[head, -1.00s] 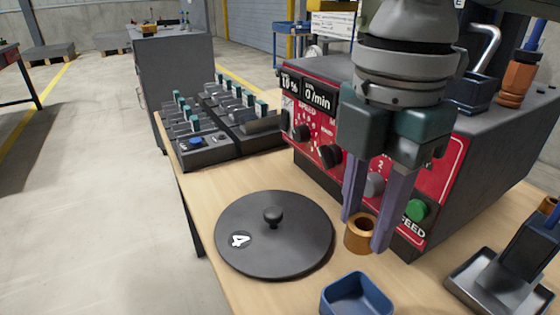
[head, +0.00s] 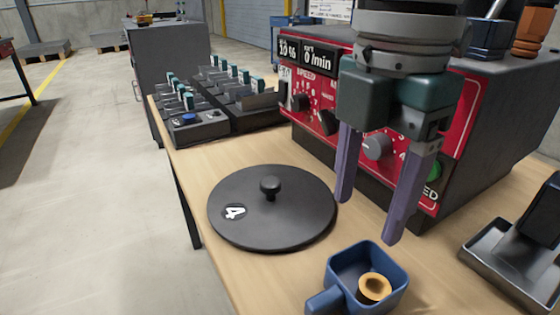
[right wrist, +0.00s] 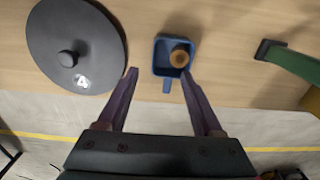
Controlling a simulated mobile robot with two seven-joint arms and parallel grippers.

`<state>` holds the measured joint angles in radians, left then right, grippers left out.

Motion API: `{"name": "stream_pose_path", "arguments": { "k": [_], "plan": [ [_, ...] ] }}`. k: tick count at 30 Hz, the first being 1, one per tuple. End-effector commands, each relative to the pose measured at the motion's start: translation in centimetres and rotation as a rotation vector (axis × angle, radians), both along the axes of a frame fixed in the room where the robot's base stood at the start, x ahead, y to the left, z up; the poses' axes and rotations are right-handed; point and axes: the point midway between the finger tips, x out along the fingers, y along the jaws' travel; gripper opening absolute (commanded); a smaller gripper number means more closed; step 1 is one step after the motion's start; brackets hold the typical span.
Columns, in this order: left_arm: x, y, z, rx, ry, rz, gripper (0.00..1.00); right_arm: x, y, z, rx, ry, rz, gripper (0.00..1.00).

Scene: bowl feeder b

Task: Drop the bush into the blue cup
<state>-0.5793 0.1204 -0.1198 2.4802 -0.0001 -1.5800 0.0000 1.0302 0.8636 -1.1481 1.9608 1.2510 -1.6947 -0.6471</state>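The bush (head: 374,289), a short bronze-coloured ring, lies inside the blue cup (head: 348,265), towards its right side. The cup is a square-sided container with a handle and stands at the table's front. The bush in the cup also shows in the right wrist view, as an orange-brown ring (right wrist: 180,57) in the blue cup (right wrist: 162,62). My right gripper (head: 368,219) is open and empty, its purple fingers apart above and behind the cup. The fingers (right wrist: 160,73) also show spread in the right wrist view. My left gripper is not in view.
A round black lid (head: 250,215) marked 4 lies left of the cup. A red-fronted feeder control box (head: 310,95) stands behind my right gripper. A dark metal tray (head: 500,262) is at the right. A switch panel (head: 205,125) is at the table's back left.

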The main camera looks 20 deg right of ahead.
Motion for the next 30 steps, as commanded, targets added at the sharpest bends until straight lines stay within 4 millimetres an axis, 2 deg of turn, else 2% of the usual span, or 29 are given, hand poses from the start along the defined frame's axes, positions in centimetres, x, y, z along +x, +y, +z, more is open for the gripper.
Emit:
{"name": "stream_pose_path", "arguments": {
  "k": [8, 11, 24, 30],
  "plan": [
    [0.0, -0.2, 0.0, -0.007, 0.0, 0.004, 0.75, 0.0, 0.0, 0.0, 0.0, 0.001, 0.0, 0.74],
    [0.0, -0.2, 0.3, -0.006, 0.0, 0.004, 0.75, 0.0, 0.0, 0.6, 0.0, -0.001, 0.0, 0.74],
    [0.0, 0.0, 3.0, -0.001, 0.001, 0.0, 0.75, 0.1, 0.0, 8.7, 0.001, -0.003, 0.001, 0.74],
    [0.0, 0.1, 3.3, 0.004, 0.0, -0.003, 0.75, 0.0, 0.0, 9.9, 0.0, 0.0, 0.0, 0.74]
  ]
}}
